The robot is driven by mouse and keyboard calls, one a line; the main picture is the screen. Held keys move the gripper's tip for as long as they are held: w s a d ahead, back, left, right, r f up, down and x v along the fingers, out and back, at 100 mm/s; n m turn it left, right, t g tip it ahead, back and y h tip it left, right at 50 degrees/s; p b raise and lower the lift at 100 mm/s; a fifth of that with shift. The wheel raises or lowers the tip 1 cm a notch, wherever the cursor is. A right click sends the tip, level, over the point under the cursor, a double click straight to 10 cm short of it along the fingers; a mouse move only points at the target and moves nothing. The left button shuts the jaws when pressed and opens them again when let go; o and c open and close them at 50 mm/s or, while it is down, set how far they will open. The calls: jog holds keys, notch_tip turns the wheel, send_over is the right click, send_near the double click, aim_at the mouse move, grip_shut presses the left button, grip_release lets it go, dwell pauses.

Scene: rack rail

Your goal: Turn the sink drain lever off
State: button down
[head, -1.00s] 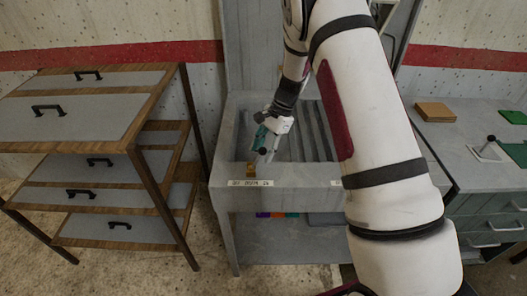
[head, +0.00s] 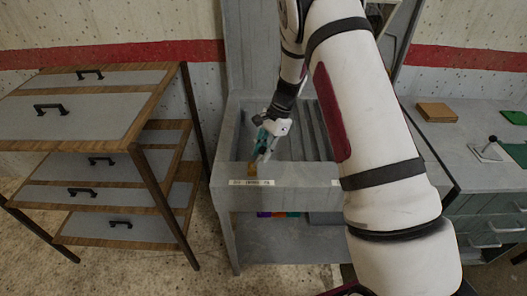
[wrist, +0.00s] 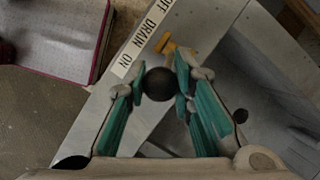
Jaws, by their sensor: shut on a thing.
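The drain lever has a round black knob (wrist: 159,84), which sits between the green-padded fingers of my gripper (wrist: 161,79) in the wrist view. A yellow-orange bracket (wrist: 178,48) shows beyond the knob; the rod between them is mostly hidden. The white label (wrist: 143,38) reads OFF, DRAIN, ON, and the knob lies toward its ON end. In the head view my gripper (head: 265,153) is down at the front left of the grey sink (head: 310,176), by the orange bracket (head: 252,168). My gripper is shut on the knob.
A wooden drawer unit (head: 125,165) stands left of the sink. A grey counter (head: 465,150) is on the right, with a lever on a white plate (head: 488,150) and a brown block (head: 436,112). A dark drain hole (wrist: 240,116) shows in the wrist view.

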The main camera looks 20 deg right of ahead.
aim_at(253, 165)
jog(key=a+h+b, duration=0.1)
jog(key=w+a+h+b, duration=0.1)
jog(key=a+g+h+b, duration=0.1)
jog(key=h, duration=0.1)
jog(key=shift+w+a+r, duration=0.1)
jog(key=shift+w+r, duration=0.05)
jog(key=shift+r, duration=0.15)
jog(key=shift+w+a+f+m+g+h+b, duration=0.15)
jog(key=shift+w+a+g+h+b, duration=0.1)
jog(key=shift+a+h+b, duration=0.4)
jog(key=shift+w+a+f+m+g+h+b, duration=0.15)
jog(key=shift+a+g+h+b, duration=0.15)
jog(key=shift+a+h+b, duration=0.35)
jog(key=shift+w+a+f+m+g+h+b, duration=0.1)
jog(key=shift+w+a+g+h+b, duration=0.15)
jog(key=shift+a+h+b, duration=0.4)
jog(key=shift+a, duration=0.2)
jog(key=c, duration=1.3)
grip_release()
jog(key=shift+c, duration=0.2)
jog(key=shift+s, duration=0.1)
jog(key=v, duration=1.2)
